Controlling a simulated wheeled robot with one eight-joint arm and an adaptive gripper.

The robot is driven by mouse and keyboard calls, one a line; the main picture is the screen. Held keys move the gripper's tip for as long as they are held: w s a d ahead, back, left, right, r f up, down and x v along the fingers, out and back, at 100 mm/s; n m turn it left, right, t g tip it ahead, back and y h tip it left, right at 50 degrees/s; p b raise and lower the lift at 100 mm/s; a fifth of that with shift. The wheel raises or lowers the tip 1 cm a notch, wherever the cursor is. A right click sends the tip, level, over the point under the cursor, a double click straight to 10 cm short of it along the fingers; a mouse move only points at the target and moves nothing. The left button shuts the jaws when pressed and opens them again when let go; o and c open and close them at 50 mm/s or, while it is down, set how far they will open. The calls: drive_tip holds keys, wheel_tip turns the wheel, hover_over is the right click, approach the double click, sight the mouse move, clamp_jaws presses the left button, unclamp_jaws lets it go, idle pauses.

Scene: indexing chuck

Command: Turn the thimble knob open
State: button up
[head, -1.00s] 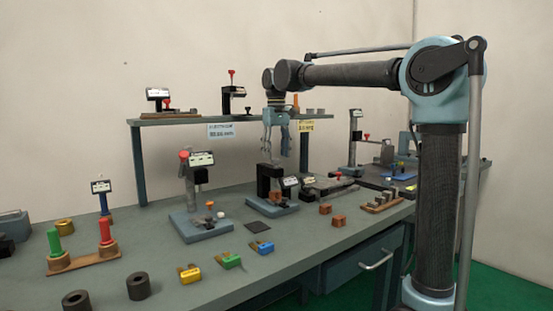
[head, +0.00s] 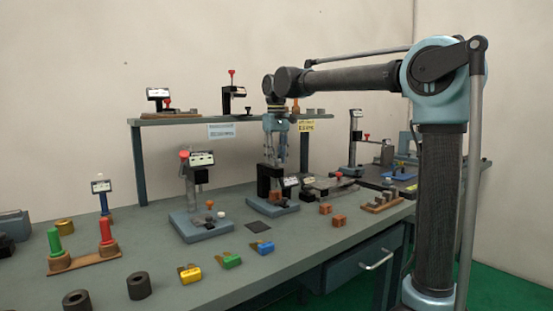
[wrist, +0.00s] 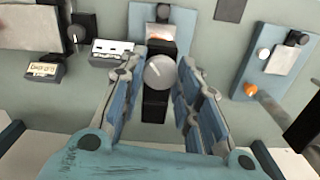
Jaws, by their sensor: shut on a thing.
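The thimble knob (wrist: 160,72) is a round grey cap with a pale mark, seen from above in the wrist view. It tops a black measuring stand (head: 263,184) with a grey-blue base (head: 272,209) on the bench. My gripper (head: 270,163) points down over this stand, and its fingers (wrist: 158,76) lie on either side of the knob, shut on it. The exact finger contact is hard to see. A small white display (wrist: 112,48) is beside the stand.
A second stand with a red knob (head: 186,154) stands to the left on its own base. Two brown blocks (head: 338,220) lie to the right. A shelf (head: 200,121) runs behind my gripper. Yellow, green and blue pieces (head: 190,274) lie along the bench front.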

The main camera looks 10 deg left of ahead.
drive_tip(key=n, duration=0.4)
drive_tip(key=shift+w+d+n, duration=0.1)
drive_tip(key=shift+n, duration=0.3)
drive_tip(key=n, duration=0.5)
drive_tip(key=shift+r, duration=0.1)
drive_tip(key=shift+n, duration=0.3)
drive_tip(key=o, duration=1.1)
drive_tip(key=shift+w, duration=0.15)
